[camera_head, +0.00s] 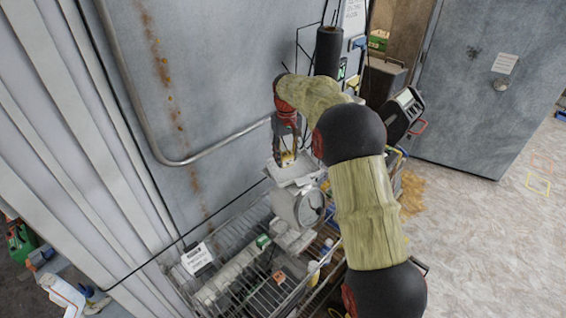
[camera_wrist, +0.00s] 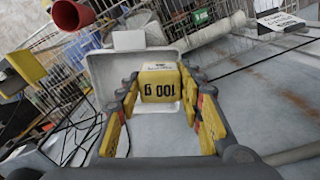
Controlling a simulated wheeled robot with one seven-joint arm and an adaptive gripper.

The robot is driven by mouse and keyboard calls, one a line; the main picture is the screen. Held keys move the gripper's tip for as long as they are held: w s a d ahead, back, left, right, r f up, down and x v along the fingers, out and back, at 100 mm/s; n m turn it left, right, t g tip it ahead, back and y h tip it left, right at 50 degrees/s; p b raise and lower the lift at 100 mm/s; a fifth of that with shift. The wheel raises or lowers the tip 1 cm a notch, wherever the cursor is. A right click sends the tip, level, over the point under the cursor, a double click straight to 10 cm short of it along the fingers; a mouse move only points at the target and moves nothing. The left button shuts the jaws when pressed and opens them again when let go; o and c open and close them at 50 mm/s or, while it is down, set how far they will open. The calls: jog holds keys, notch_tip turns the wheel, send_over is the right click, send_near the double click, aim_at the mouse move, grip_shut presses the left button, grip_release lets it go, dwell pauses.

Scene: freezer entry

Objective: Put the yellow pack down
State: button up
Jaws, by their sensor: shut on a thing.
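The yellow pack (camera_wrist: 160,84) sits between the fingers of my gripper (camera_wrist: 158,92) in the wrist view. It has a white top and dark upside-down print reading "100 g". My gripper is shut on it. In the head view my gripper (camera_head: 286,157) points down over the white pan (camera_head: 297,172) of a dial scale (camera_head: 299,207), and only a little yellow shows between the fingers. The pale pan (camera_wrist: 109,70) also lies behind the pack in the wrist view. I cannot tell whether the pack touches the pan.
The scale stands on a wire rack (camera_head: 270,296) holding several items. A grey wall with a metal rail (camera_head: 225,143) is close on the left. Open floor (camera_head: 480,235) lies to the right.

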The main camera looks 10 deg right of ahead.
jog(key=w+f+p, duration=0.1)
jog(key=w+f, duration=0.1)
jog(key=f, duration=0.1)
jog(key=w+f+p, duration=0.1)
jog(key=w+f, duration=0.2)
jog(key=shift+w+f, duration=0.2)
jog(key=shift+w, duration=0.05)
notch_tip(320, 180, down, 3)
jog(key=shift+r+p, duration=0.1)
jog(key=shift+p, duration=0.75)
